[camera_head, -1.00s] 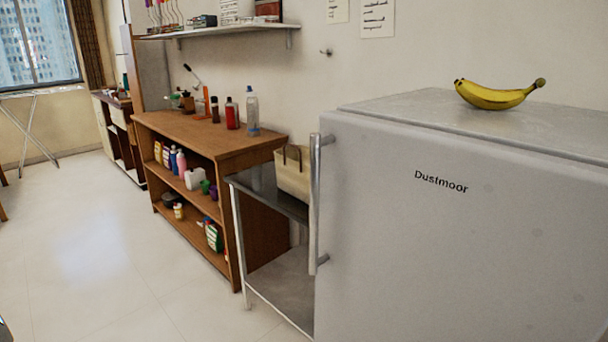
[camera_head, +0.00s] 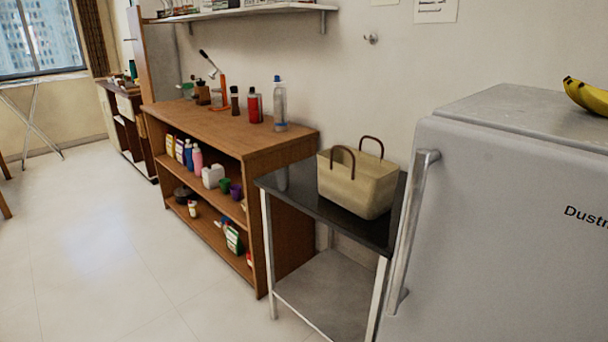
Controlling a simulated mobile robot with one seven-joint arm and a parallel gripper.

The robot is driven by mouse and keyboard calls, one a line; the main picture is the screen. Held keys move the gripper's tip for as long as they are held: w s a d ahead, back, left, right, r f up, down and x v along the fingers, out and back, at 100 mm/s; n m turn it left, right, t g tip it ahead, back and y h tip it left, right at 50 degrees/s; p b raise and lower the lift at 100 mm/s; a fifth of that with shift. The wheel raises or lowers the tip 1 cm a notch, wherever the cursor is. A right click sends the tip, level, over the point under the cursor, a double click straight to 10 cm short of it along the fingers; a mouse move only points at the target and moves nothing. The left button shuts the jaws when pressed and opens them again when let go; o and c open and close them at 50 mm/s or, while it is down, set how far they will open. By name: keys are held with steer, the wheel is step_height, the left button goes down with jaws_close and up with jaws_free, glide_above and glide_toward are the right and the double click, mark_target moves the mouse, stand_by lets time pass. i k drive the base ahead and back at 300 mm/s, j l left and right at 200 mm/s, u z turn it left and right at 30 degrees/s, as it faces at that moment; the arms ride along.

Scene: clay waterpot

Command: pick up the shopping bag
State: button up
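The shopping bag (camera_head: 357,184) is a cream, boxy bag with two brown looped handles. It stands upright on the dark top of a small metal table (camera_head: 297,197), between the wooden shelf unit and the fridge. Its front and left side show fully, and nothing covers it. My gripper is not in view.
The white fridge (camera_head: 500,220) with a long vertical handle (camera_head: 411,230) stands close at the right, with bananas (camera_head: 590,97) on top. A wooden shelf unit (camera_head: 225,133) holding bottles is left of the table. The pale floor (camera_head: 110,250) at left is clear.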

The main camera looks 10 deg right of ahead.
mark_target(363, 184)
steer(key=i+j+u, duration=0.3)
steer(key=i, duration=0.25)
steer(key=i+u, duration=0.3)
steer(key=i, duration=0.2)
steer(key=i+z, duration=0.2)
steer(key=i, duration=0.4)
steer(key=i+j+z, duration=0.2)
steer(key=i, duration=0.35)
steer(key=i+j+z, duration=0.1)
steer(key=z, duration=0.35)
steer(key=i+j+z, duration=0.2)
steer(key=z, duration=0.2)
steer(key=i+j+z, duration=0.25)
steer(key=z, duration=0.2)
steer(key=i+j+z, duration=0.15)
steer(key=j+z, duration=0.25)
steer(key=i+j+z, duration=0.1)
steer(key=z, duration=0.35)
steer(key=k+j, duration=0.05)
steer(key=j, duration=0.05)
